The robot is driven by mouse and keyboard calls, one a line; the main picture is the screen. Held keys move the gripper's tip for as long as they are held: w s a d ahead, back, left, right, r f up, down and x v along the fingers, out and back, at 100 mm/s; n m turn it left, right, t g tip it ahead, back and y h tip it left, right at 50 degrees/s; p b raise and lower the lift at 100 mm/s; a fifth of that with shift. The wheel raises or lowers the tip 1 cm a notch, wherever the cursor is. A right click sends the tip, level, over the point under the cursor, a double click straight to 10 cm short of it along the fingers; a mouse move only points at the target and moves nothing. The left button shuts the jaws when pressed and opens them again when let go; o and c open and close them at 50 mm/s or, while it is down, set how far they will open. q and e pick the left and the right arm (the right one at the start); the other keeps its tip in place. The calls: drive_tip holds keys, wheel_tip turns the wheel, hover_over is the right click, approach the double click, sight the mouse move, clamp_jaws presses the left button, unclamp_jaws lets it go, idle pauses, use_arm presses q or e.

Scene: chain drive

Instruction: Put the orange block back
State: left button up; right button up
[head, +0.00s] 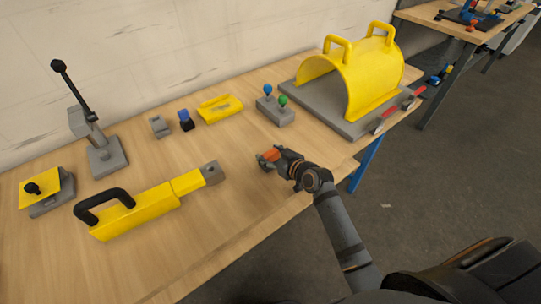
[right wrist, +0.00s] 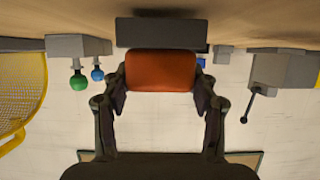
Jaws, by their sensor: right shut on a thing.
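The orange block (head: 270,155) is between the fingers of my right gripper (head: 271,158), over the front part of the wooden table. In the right wrist view the fingers (right wrist: 160,95) press on both sides of the orange block (right wrist: 160,72). A dark grey bar (right wrist: 160,32) shows right against the block's edge in that view; I cannot tell whether it is joined to it. Whether the block touches the table is not clear. My left gripper is not in view.
A yellow tool with a black handle (head: 128,215) lies left of my gripper. Behind are a grey base with blue and green knobs (head: 275,112), a yellow tray (head: 220,109) and a lever stand (head: 103,157). A yellow arched guard (head: 375,80) stands at right. The wooden table (head: 235,215) is clear in front.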

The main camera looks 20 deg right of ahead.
drive_tip(key=shift+f, duration=0.35)
drive_tip(key=shift+f, duration=0.2)
drive_tip(key=o, duration=1.4)
drive_tip(key=shift+r, duration=0.1)
